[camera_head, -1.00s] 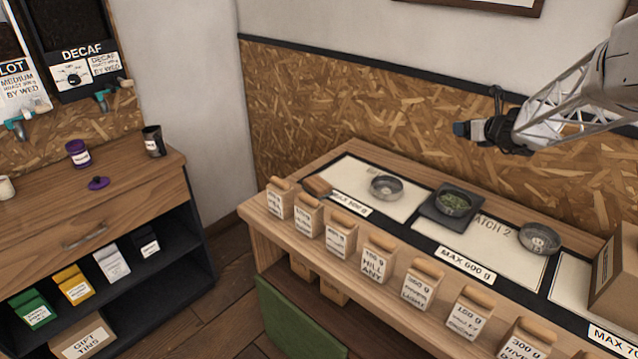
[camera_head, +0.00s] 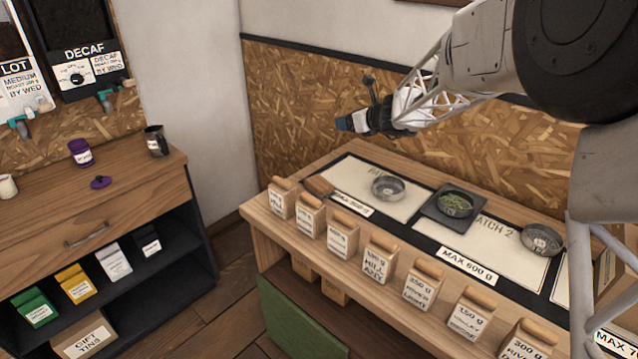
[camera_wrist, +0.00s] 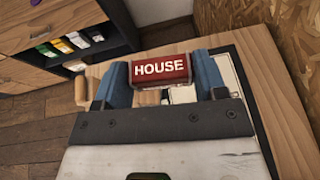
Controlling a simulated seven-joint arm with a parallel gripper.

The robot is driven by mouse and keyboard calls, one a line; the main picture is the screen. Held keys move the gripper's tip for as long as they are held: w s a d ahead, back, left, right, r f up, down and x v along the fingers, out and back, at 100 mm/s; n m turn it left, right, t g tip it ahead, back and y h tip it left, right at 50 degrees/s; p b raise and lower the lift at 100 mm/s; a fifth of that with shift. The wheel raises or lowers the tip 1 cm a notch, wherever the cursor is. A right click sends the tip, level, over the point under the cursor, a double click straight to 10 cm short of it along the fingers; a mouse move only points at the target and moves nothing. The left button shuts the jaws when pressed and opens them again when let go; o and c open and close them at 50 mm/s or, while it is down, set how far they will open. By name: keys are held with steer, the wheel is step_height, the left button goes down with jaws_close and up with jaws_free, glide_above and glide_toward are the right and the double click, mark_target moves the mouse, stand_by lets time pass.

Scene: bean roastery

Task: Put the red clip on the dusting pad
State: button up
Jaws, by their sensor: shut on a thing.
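A red clip (camera_wrist: 160,69) with the word HOUSE on it sits between the blue fingers of my gripper (camera_head: 346,123), which is shut on it. In the head view the gripper is in the air above the back of the long wooden counter, and the clip is too small to make out there. No thing in view is plainly marked as the dusting pad. A small brown block (camera_head: 319,186) lies at the left end of the counter mat, and I cannot tell whether it is the pad.
The counter (camera_head: 262,223) bears a row of labelled paper bags (camera_head: 377,262) along its front. Metal bowls (camera_head: 388,188) stand behind them, and one with green beans (camera_head: 456,205) sits on a dark square tray (camera_head: 440,213). A wooden cabinet (camera_head: 150,200) stands at left.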

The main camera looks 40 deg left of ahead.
steer(key=n+g, duration=0.1)
glide_above(322, 183)
step_height(322, 183, down, 9)
steer(key=shift+s, duration=0.15)
steer(key=shift+f, duration=0.1)
steer(key=shift+f, duration=3)
steer(key=shift+f, duration=1.9)
steer(key=shift+f, duration=0.15)
steer(key=o, duration=0.9)
